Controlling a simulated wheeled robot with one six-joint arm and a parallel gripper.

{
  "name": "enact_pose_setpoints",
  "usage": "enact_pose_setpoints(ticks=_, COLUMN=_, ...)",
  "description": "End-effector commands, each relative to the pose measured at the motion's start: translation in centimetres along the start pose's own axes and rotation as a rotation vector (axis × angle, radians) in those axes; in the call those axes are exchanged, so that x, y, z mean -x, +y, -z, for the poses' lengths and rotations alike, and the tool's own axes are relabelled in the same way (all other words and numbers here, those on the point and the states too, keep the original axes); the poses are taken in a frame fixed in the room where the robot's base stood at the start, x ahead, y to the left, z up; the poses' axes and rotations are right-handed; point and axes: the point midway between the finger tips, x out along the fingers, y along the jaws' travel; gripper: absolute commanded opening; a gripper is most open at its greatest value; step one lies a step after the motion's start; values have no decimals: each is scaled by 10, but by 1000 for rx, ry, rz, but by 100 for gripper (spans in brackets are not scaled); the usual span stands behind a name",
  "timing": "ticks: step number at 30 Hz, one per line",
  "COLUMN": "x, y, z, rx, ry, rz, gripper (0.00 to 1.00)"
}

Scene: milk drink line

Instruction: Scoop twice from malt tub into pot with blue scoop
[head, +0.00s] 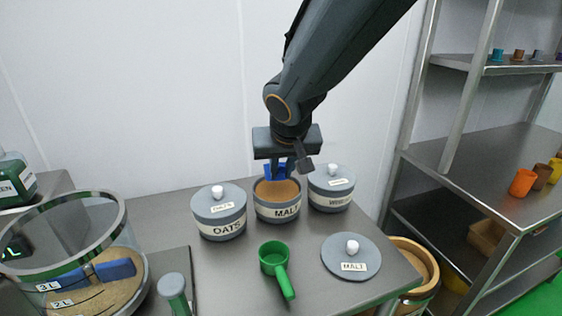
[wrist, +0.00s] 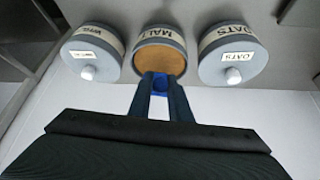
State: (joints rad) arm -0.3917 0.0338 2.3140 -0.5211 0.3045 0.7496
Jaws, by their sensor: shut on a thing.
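The malt tub (head: 277,212) stands open on the steel table, with brown malt inside; it also shows in the wrist view (wrist: 160,36). My gripper (head: 281,170) is above the tub, pointing down, shut on the blue scoop (head: 275,172). In the wrist view only a small blue part of the scoop (wrist: 159,81) shows between the fingers, at the tub's rim. The scoop's bowl is mostly hidden, so I cannot tell whether it holds malt. The pot (head: 122,225) is a large clear vessel at the left, with litre marks and brown content showing through its wall.
Lidded oats tub (head: 220,222) and another lidded tub (head: 331,195) flank the malt tub closely. The malt lid (head: 350,258) and a green scoop (head: 275,262) lie in front. A green-grey handled object (head: 173,290) is beside the pot. Steel shelves (head: 470,165) stand right.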

Motion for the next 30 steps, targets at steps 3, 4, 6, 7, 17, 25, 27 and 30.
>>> enact_pose_setpoints(ticks=3, x=0, y=0, z=0, rx=0, ry=-18, rz=-1, gripper=0)
enact_pose_setpoints(ticks=4, x=0, y=0, z=-1, rx=0, ry=-22, rz=-1, gripper=0)
enact_pose_setpoints(ticks=6, x=-1, y=0, z=-1, rx=-1, ry=-31, rz=-1, gripper=0)
enact_pose_setpoints(ticks=7, x=-1, y=0, z=-1, rx=-1, ry=-36, rz=-1, gripper=0)
enact_pose_setpoints(ticks=17, x=-6, y=1, z=-4, rx=-2, ry=-83, rz=-1, gripper=0)
enact_pose_setpoints(ticks=25, x=-11, y=1, z=-6, rx=-1, ry=-125, rz=-1, gripper=0)
enact_pose_setpoints(ticks=27, x=-12, y=1, z=-7, rx=-2, ry=-135, rz=-1, gripper=0)
enact_pose_setpoints(ticks=30, x=-13, y=1, z=-7, rx=-1, ry=-149, rz=-1, gripper=0)
